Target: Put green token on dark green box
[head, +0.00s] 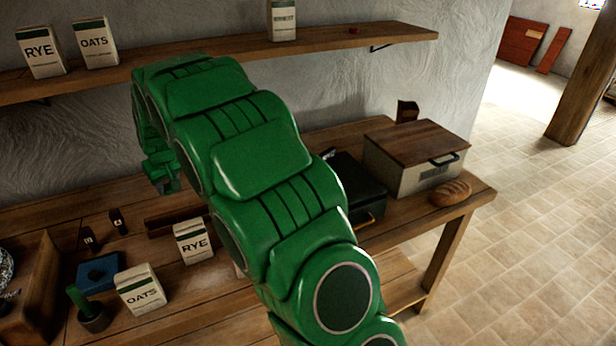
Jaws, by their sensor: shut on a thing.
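My gripper (162,172) is at the left of my green arm, above the back of the bench and in front of the wall. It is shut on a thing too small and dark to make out. I cannot pick out the green token anywhere in the head view. The dark green box (362,186) stands on the bench right of my arm, beside the large wooden-lidded box. It looks nearly black, with a brass-coloured handle in front. My arm hides its left part. My gripper is well to its left, not touching it.
The wooden-lidded box (414,165) and a bread loaf (451,193) are at the bench's right end. RYE (194,240) and OATS (142,290) packets, a blue box (100,270) and a dark pot with a green stick (93,319) stand left. A shelf (340,44) runs above.

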